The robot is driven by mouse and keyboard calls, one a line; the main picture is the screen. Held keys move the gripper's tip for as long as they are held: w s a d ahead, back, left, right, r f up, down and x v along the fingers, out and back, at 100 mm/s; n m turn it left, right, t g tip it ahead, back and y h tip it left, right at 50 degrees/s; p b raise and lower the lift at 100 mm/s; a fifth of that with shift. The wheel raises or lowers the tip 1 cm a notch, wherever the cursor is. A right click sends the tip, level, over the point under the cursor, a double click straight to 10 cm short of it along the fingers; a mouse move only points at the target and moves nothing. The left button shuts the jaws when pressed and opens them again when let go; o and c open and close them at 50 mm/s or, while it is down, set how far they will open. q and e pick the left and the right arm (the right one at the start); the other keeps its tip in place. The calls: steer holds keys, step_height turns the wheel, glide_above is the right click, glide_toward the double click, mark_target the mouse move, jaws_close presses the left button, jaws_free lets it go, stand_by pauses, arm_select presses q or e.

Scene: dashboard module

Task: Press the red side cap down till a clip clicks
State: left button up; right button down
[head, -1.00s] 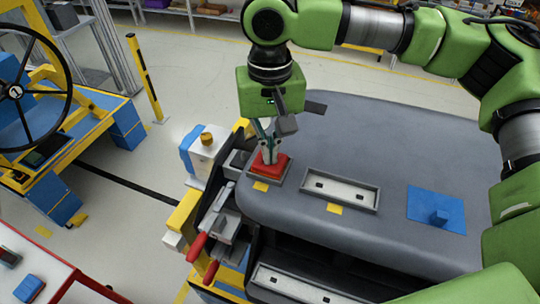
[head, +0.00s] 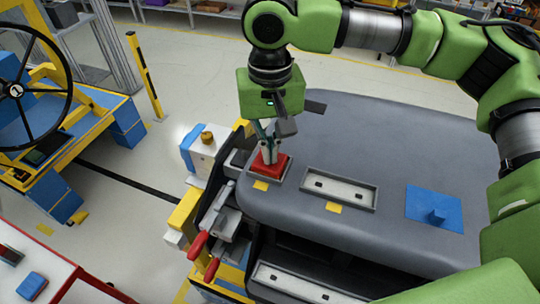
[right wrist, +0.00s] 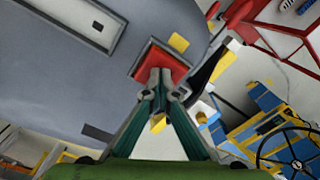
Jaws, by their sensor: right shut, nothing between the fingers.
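The red side cap (head: 270,170) sits in a grey-rimmed recess at the left end of the grey dashboard (head: 380,140). My right gripper (head: 264,158) points down with its shut fingertips at the cap, seemingly touching its top. In the right wrist view the red cap (right wrist: 165,65) shows just beyond the closed fingertips (right wrist: 160,80), which hide part of it. I cannot tell how deep the cap sits or whether a clip has caught. My left gripper is not in view.
An empty grey slot (head: 338,188) and a blue plate with a knob (head: 435,207) lie to the right on the dashboard. Red-handled clamps (head: 198,245) stand at the left front. A red-edged table (head: 40,280) is at the lower left.

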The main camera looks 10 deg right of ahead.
steer(key=shift+f+p, duration=0.2)
steer(key=shift+p, duration=0.25)
stand_by(0.6)
steer(key=shift+r, duration=0.1)
step_height(320, 180, up, 5)
steer(key=p, duration=0.6)
steer(key=shift+r, duration=0.2)
step_height(320, 180, up, 3)
steer(key=shift+w+f, duration=0.1)
steer(key=shift+f, duration=0.1)
stand_by(0.3)
